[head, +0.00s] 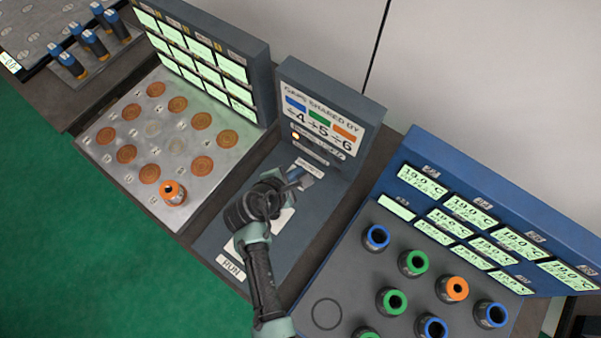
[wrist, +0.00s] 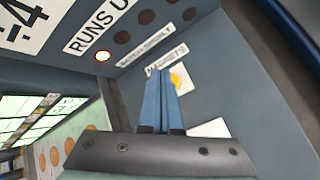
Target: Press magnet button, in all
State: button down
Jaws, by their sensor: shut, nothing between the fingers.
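The magnet button is a yellow disc (wrist: 181,77) on a white plate in the wrist view, just right of my fingertips and partly covered by them. A label reading MAGNETS (wrist: 167,61) lies at its top edge; the label also shows in the head view (head: 309,167). My gripper (head: 301,178) is over the middle control console in the head view, hiding the button there. In the wrist view my gripper (wrist: 162,78) has its two blue fingers together, with nothing between them. Whether the fingertips touch the button cannot be told.
An upright sign panel (head: 325,115) with one lit orange lamp (head: 295,136) stands behind the console. A RUN label (head: 231,264) is at its front. A metal plate (head: 105,150) with copper discs and one orange-topped piece (head: 173,192) is left. Several ringed cylinders (head: 413,263) stand right.

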notch_tip(320, 180, up, 5)
jog(key=p, duration=0.5)
dwell(0.4)
jog(key=shift+f, duration=0.1)
dwell(0.6)
